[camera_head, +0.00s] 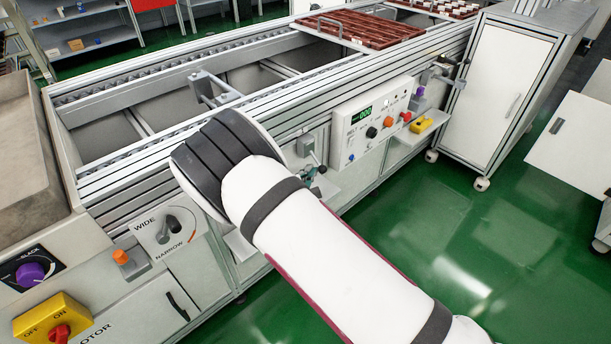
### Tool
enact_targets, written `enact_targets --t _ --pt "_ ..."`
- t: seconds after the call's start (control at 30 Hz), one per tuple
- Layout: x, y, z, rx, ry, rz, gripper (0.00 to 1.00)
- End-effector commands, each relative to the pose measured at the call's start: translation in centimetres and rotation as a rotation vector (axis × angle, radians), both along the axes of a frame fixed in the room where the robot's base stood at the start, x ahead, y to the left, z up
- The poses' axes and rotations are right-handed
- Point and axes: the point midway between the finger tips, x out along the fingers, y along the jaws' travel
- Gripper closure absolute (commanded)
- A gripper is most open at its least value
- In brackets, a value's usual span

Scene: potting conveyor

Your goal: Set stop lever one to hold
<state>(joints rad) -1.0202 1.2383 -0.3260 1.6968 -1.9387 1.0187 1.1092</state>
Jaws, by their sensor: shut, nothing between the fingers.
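A stop lever (314,156) with a grey mount stands on the conveyor's near side, just right of my arm. A second, similar lever (447,69) is farther right, by the white cabinet. I cannot read a label or a hold mark on either. My gripper (312,177) shows only as a small dark greenish part at the arm's edge, close below the nearer lever. My arm hides most of it. It is shut with nothing seen in it. I cannot tell whether it touches the lever.
A control panel (372,122) with a green display and knobs sits right of the nearer lever. A WIDE/NARROW dial plate (166,231) and a yellow motor switch (52,320) are at left. Brown trays (362,28) lie on the conveyor's far end. Green floor (440,210) is clear at right.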

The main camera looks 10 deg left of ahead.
Motion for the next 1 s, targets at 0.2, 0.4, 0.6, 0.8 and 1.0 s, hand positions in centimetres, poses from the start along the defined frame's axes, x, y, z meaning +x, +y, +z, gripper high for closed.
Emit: enact_targets --t 0.2,0.4,0.6,0.8,1.0 --pt "-0.01 -0.02 0.01 0.0 0.0 0.0 1.0" --pt "-0.09 -0.09 0.14 -0.016 0.013 0.0 1.0" --pt "-0.21 -0.25 0.23 -0.045 0.036 0.0 1.0" --pt "-0.29 -0.37 0.37 -0.068 0.054 0.0 1.0" --pt "-0.37 -0.52 0.54 -0.097 0.075 -0.001 1.0"
